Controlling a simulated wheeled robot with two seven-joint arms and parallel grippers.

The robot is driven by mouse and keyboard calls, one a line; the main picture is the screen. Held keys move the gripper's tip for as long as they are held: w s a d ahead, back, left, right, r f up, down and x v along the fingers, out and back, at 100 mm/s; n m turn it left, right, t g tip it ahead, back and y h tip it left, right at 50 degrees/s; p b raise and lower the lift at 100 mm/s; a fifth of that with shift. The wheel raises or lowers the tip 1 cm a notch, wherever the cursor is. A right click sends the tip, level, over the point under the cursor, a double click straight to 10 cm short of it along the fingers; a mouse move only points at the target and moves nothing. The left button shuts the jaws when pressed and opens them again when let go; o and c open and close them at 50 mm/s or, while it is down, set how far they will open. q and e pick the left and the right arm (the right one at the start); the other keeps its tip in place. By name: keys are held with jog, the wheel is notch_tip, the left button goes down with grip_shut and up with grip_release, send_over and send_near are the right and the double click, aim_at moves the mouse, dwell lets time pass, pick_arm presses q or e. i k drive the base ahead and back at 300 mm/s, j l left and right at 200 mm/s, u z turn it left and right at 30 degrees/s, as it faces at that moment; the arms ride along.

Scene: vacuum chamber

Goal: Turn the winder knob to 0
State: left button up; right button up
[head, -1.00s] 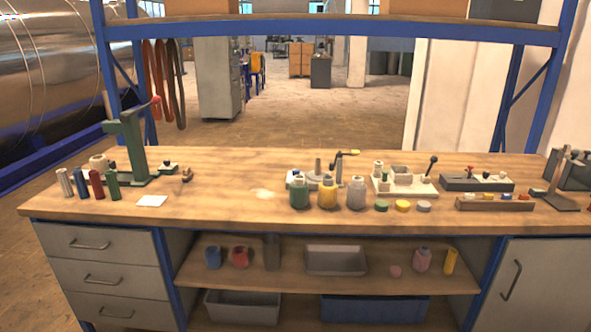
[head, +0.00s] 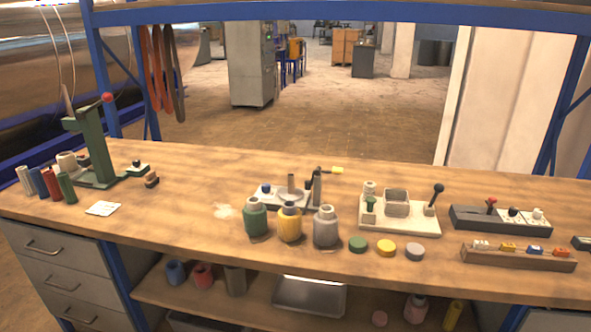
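A small device that looks like the winder (head: 292,197) stands near the middle of the workbench, behind the jars. It has a light base, an upright spindle, a dark post and a crank with a yellow handle (head: 337,170). A small dark blue knob (head: 266,189) sits at its left end; I cannot tell for certain that this is the winder knob. Any scale marks or a 0 are too small to read. The jars partly hide the front of the base. Neither of my grippers is in view.
Green (head: 256,218), yellow (head: 290,225) and grey (head: 326,229) jars stand in front of the device. A white fixture (head: 400,225) and a dark switch block (head: 500,219) are to the right. A green press (head: 92,150) stands at left.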

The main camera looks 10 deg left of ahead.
aim_at(265, 187)
jog(key=i+l, duration=0.3)
jog(key=l, duration=0.2)
jog(key=i+l, duration=0.35)
jog(key=l+u, duration=0.05)
jog(key=l, duration=0.05)
